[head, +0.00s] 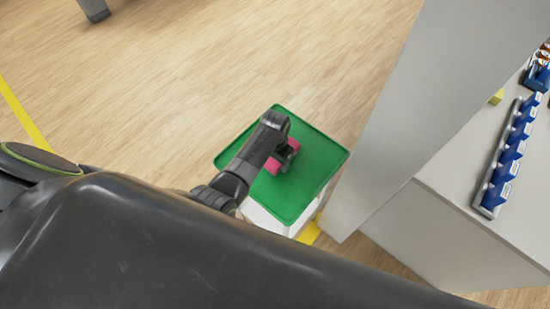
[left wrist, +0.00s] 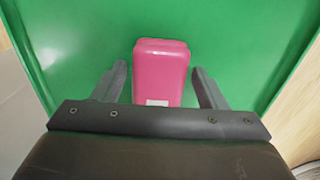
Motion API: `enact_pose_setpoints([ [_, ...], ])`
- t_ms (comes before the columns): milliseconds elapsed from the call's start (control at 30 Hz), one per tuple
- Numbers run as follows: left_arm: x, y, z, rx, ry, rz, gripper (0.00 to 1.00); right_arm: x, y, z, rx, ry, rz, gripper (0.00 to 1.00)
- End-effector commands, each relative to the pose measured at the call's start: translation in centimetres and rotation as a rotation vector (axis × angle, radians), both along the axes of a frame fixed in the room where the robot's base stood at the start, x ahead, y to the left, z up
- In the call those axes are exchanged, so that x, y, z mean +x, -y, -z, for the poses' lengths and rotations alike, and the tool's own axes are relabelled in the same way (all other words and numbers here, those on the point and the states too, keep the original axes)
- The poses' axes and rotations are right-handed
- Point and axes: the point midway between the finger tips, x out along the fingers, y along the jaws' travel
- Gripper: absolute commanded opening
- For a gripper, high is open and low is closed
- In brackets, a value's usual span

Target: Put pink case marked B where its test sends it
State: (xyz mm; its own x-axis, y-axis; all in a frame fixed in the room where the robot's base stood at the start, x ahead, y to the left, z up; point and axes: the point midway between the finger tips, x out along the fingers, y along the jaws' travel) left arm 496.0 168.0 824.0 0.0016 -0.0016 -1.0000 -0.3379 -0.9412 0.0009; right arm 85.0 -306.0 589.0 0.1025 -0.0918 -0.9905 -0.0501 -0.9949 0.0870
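The pink case (head: 272,165) is on the green tray (head: 322,158), partly covered by my left gripper (head: 285,158) in the head view. In the left wrist view the pink case (left wrist: 162,70) lies between the two fingers of my left gripper (left wrist: 162,85), on the green surface (left wrist: 240,35). The fingers are apart, with green showing between them and the case. A white label shows at the case's near end; I cannot read a letter on it. My right gripper is not in view.
The green tray tops a white stand (head: 265,218). A grey-white panel (head: 400,120) rises just right of it. A light counter (head: 455,185) farther right holds a row of blue bins (head: 508,153) and a small yellow block (head: 496,97).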

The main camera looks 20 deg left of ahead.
Motion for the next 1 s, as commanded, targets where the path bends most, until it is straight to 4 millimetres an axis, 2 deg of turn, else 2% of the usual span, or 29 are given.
enact_pose_setpoints([
  [267,0.0,0.0,0.0,0.0,0.0,0.0,0.72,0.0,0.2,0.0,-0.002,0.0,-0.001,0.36],
  [467,0.1,0.0,-1.0,0.0,0.002,0.0,0.72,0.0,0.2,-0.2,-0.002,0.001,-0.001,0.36],
  [667,0.1,0.0,-3.8,0.0,0.004,-0.001,0.72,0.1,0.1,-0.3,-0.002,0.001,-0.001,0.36],
  [1000,0.1,0.0,-9.7,0.0,0.003,0.0,0.72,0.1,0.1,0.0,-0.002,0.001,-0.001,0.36],
])
